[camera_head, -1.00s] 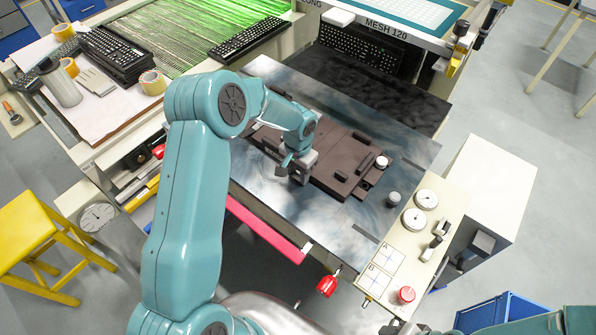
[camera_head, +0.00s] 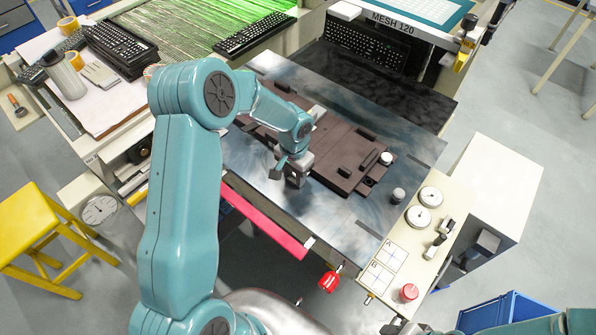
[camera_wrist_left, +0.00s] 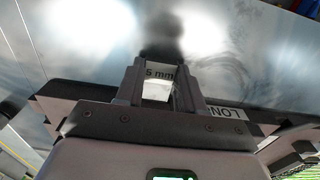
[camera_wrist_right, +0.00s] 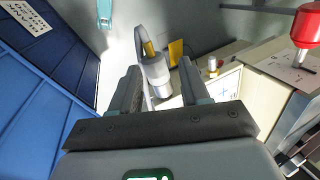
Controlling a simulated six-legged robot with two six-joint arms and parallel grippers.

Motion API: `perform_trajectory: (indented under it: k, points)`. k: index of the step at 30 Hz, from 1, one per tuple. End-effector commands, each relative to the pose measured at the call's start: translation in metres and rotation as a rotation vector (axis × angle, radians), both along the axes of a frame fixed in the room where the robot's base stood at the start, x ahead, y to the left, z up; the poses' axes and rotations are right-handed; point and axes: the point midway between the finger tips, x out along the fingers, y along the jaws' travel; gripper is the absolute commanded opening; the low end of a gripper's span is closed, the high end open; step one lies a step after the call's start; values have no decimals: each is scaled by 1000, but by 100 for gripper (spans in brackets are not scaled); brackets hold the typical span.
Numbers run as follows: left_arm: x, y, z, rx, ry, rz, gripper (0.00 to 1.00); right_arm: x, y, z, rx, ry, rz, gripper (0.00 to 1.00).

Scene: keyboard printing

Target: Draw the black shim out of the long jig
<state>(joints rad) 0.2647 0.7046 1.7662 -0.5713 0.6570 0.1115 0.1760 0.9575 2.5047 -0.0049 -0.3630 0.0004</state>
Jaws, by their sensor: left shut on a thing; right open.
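The long jig (camera_head: 345,165) is a dark brown plate with raised blocks, lying on the shiny metal table. My left gripper (camera_head: 294,174) is low over the metal at the jig's front edge. It is shut on a small piece, taken as the black shim, mostly hidden between the fingers. In the left wrist view, the shim (camera_wrist_left: 158,88) shows a pale face marked with what looks like "5 mm" between the left fingers (camera_wrist_left: 162,66). I cannot tell whether it still touches the jig. My right gripper (camera_wrist_right: 160,68) is open and empty, away from the table.
A small grey cylinder (camera_head: 398,195) stands on the metal table (camera_head: 350,230) right of the jig. A panel with dials (camera_head: 418,217) and a red knob (camera_head: 409,292) borders the right. A red-handled lever (camera_head: 329,281) is at the front. Bare metal lies in front of the jig.

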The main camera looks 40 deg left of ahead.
Motion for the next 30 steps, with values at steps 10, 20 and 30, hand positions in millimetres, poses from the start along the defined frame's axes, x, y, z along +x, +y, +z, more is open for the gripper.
perform_trajectory:
  k: [10,20,30]
  points:
    - [-19,2,0,1,-1,0,0,0,0,-10,0,0,0,46]
    - [-30,2,0,0,0,1,0,0,0,-14,0,0,0,46]
    - [-36,3,6,0,0,1,0,0,0,-12,0,0,0,46]
